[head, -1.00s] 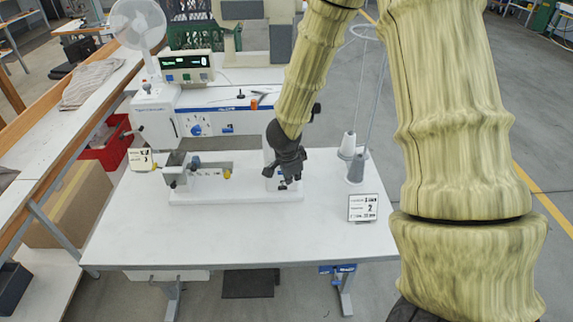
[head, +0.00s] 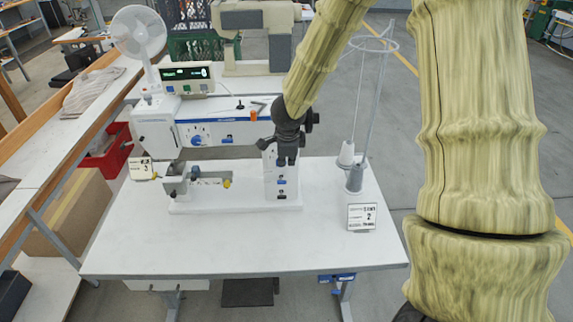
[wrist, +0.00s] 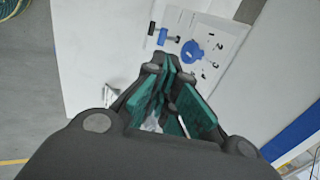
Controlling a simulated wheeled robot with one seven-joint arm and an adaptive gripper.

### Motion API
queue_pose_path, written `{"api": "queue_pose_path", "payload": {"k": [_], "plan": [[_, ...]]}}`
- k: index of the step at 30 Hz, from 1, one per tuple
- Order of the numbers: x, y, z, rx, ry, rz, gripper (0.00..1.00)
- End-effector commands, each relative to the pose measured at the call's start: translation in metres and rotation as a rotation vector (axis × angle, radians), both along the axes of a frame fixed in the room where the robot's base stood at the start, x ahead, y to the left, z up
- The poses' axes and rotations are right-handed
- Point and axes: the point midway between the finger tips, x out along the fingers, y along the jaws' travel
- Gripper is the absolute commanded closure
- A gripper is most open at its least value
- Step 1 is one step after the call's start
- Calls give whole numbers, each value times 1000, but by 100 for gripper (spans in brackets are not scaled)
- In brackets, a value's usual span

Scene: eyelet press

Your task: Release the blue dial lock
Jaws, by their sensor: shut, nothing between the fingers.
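A white eyelet press (head: 240,133) stands on the table. In the head view a round dial with blue on it (head: 197,139) sits on the left of its front face. In the wrist view a blue dial (wrist: 192,52) with dark marks around it shows on a white panel, beyond my fingers; I cannot tell if it is the same dial. My gripper (head: 287,157) is in front of the press's right column, right of the front-face dial and apart from it. Its fingers, with teal pads (wrist: 168,78), are shut and empty.
A low bracket with a yellow knob (head: 227,183) is on the press base. Thread cones (head: 355,180) on a wire stand and a number 2 card (head: 362,217) are at the right. A fan (head: 138,32) stands behind left. The table's front (head: 235,245) is clear.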

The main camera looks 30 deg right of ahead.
Motion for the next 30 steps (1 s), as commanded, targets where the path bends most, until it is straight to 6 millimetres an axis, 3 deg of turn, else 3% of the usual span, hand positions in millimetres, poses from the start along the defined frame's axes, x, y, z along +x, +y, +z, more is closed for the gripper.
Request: {"api": "queue_pose_path", "payload": {"k": [21,30], "plan": [[30,-19,-100,-1,2,2,100],[37,-22,-118,0,0,2,100]]}}
